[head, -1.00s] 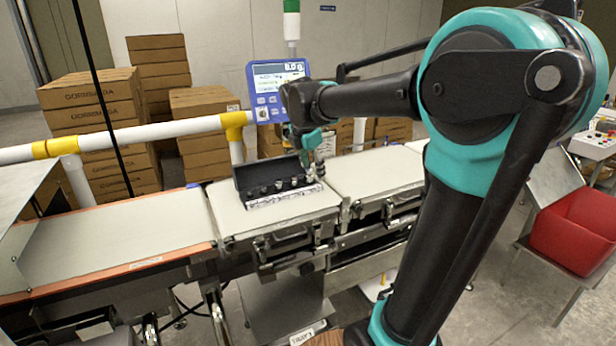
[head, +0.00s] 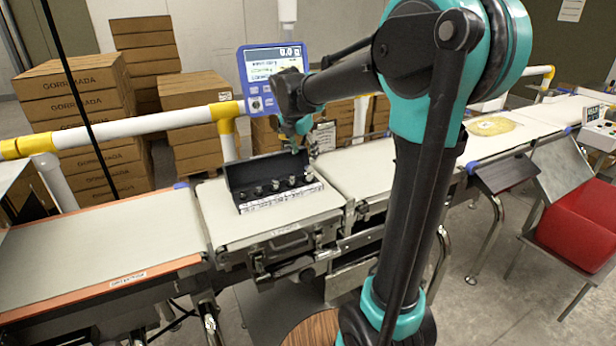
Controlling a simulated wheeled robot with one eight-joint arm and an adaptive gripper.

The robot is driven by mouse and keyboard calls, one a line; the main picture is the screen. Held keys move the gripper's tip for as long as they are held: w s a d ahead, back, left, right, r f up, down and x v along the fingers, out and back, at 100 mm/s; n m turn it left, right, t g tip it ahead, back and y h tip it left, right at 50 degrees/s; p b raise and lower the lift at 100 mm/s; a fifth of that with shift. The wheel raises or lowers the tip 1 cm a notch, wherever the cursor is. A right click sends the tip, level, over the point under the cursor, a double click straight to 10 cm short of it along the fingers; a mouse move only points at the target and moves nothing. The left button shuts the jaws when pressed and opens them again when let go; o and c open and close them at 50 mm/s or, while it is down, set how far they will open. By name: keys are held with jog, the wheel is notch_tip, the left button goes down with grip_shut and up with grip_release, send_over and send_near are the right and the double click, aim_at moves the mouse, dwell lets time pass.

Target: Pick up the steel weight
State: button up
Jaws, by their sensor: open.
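Several small steel weights (head: 275,186) stand in a row in an open black case (head: 240,177) on the middle section of the belt. Which of them is the task's weight I cannot tell. The case lid stands up at the back, and a white labelled strip runs along its front. My gripper (head: 303,148) is just above the right end of the case, open and apart from the weights. Its fingertips are small and partly hidden against the background.
A blue display (head: 272,72) stands behind the case, close to my arm. A white and yellow rail (head: 130,130) runs behind the belt, with stacked cartons (head: 72,95) beyond. The left belt section (head: 110,235) is bare.

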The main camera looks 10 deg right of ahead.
aim_at(308, 169)
jog(key=x, duration=1)
jog(key=shift+w+a+f, duration=0.1)
jog(key=shift+w+f, duration=0.15)
jog(key=shift+f, duration=0.1)
jog(key=shift+c, duration=0.4)
grip_shut()
